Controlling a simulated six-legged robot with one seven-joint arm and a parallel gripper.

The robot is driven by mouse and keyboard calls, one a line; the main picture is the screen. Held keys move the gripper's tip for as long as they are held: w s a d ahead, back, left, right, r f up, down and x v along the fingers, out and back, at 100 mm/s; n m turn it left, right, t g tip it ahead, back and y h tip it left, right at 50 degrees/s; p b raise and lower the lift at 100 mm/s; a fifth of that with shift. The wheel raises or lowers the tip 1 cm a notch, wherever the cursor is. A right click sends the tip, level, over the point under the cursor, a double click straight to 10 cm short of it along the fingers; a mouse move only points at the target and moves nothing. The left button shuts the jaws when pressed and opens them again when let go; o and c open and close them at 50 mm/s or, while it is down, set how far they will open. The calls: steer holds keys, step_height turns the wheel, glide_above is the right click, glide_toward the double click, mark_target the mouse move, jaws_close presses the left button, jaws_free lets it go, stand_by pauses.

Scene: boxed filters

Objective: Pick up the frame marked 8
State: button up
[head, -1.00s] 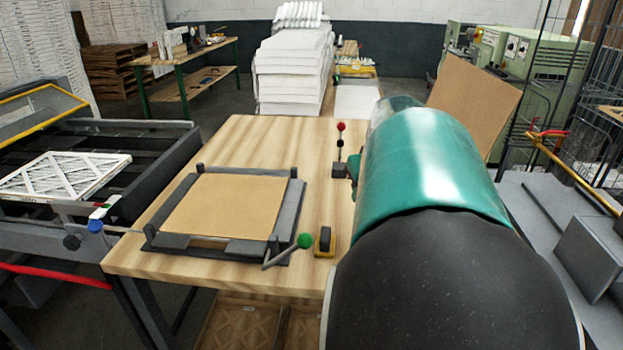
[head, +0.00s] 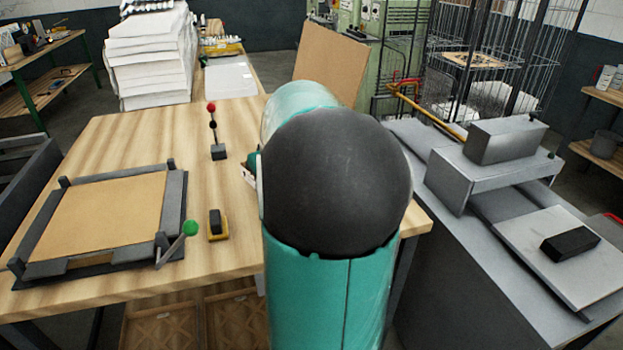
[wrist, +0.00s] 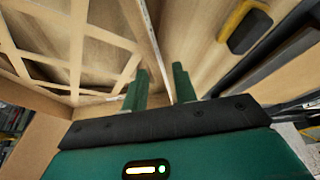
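No frame shows a readable 8. In the head view, brown lattice frames (head: 160,326) stand below the front edge of the wooden table, partly cut off by the picture's bottom; a second one (head: 236,318) is beside it. In the wrist view, a pale lattice frame (wrist: 85,47) fills the upper left. My gripper (wrist: 161,70) shows there with its two green fingers apart. My gripper is hidden behind my arm in the head view.
The wooden table (head: 120,135) bears a dark fixture (head: 172,208) with a brown board, a green-knobbed lever (head: 190,228), a yellow-black block (head: 217,225) and a red-knobbed stick (head: 213,125). A grey machine (head: 450,250) stands right. Brown sheet (head: 330,62) leans at the back.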

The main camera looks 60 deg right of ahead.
steer(key=shift+x, duration=1.95)
steer(key=shift+s, duration=0.1)
steer(key=shift+c, duration=0.2)
jaws_close()
steer(key=shift+r, duration=0.15)
